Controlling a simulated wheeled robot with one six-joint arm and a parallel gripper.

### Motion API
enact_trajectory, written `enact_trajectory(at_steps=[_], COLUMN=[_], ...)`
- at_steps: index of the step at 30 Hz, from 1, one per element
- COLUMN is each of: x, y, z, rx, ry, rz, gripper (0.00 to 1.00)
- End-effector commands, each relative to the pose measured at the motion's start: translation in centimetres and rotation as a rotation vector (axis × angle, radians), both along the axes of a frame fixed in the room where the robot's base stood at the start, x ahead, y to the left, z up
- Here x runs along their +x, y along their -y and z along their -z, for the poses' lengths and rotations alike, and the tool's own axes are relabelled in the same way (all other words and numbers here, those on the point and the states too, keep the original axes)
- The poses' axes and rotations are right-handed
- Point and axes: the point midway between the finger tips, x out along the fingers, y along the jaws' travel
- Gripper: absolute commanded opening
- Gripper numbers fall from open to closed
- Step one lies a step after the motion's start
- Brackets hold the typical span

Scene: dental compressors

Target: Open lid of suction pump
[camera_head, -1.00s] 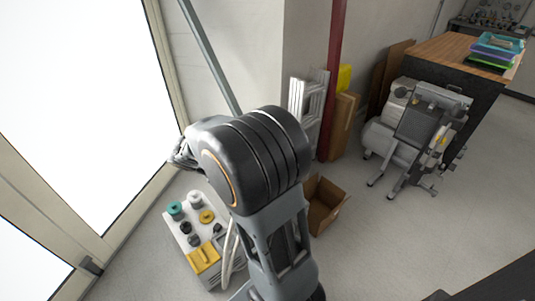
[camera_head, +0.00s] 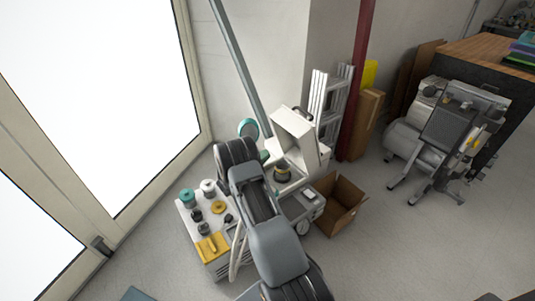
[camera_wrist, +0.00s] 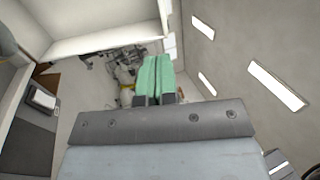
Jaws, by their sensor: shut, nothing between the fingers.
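The suction pump (camera_head: 308,204) is a pale wheeled unit on the floor in the head view, partly hidden by my arm. Its box-like white lid (camera_head: 294,132) stands raised and tilted, exposing a dark round part with a yellow band (camera_head: 283,174) inside. My gripper (camera_wrist: 153,62) shows in the wrist view with its green fingers together and nothing between them. A pale panel (camera_wrist: 105,44), perhaps the lid, lies beyond and left of the fingers there. In the head view my gripper is mostly hidden behind my arm, near the pump's left side; I cannot tell whether it touches the lid.
A white unit with knobs and a yellow part (camera_head: 207,225) stands left of the pump. An open cardboard box (camera_head: 341,203) is close on the right, with a ladder (camera_head: 330,100) and red post (camera_head: 357,80) behind. A compressor (camera_head: 450,130) stands farther right.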

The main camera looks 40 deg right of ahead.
Motion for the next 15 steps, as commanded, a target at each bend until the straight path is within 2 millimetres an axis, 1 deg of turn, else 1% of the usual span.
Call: enact_trajectory(at_steps=[1,6,12,15], x=[-0.2,-0.4,-0.6,-0.7], y=[1.0,4.1,7.3,8.6], z=[-0.3,-1.5,-2.7,-3.1], rx=[0.000,0.001,0.001,0.002], ry=[0.003,0.005,0.005,0.004], rz=[0.005,0.005,0.004,0.003], gripper=[0.00,0.00,0.00,0.00])
